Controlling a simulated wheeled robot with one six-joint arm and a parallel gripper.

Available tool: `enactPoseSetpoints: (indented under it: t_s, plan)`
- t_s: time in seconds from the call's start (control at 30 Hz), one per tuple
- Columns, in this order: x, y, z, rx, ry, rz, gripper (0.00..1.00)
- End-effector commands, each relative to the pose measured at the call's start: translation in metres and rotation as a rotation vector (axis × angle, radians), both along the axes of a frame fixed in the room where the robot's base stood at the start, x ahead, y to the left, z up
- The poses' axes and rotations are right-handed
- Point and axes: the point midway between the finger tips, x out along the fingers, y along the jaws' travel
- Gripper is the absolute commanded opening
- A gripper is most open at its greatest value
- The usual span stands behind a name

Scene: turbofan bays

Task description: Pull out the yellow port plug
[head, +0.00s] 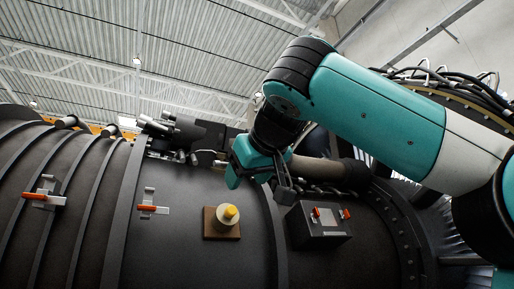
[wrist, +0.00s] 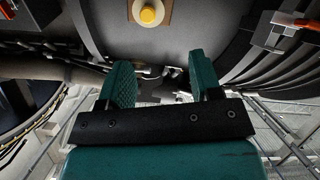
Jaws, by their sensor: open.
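The yellow port plug (head: 231,212) sits in a pale round collar on a brown square plate (head: 222,235) on the dark engine casing. In the wrist view the plug (wrist: 148,15) shows at the top, its collar partly cut off by the frame edge. My gripper (head: 256,187) is open and empty. In the head view it is above and a little right of the plug, apart from it. In the wrist view its two teal fingers (wrist: 157,84) stand below the plug in the picture, with nothing between them.
A dark box with red-orange latches (head: 320,228) stands on the casing right of the plug. Two orange-handled latches (head: 153,209) (head: 41,198) sit to its left. Pipes and fittings (head: 190,135) run along the casing top behind my gripper. The casing around the plug plate is clear.

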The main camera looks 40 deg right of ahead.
Motion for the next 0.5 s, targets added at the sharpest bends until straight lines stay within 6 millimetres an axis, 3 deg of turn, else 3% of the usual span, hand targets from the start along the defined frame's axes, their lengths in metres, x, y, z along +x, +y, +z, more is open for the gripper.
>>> enactPoseSetpoints:
  t_s: [0.03,0.13,0.27,0.5]
  plan:
    - [-0.005,-0.004,0.016,0.016,-0.01,-0.015,0.58]
    - [-0.011,-0.011,0.021,0.034,-0.016,-0.037,0.58]
    - [-0.006,-0.015,0.016,0.038,-0.018,-0.045,0.58]
    - [0.023,-0.026,0.0,0.035,-0.016,-0.05,0.58]
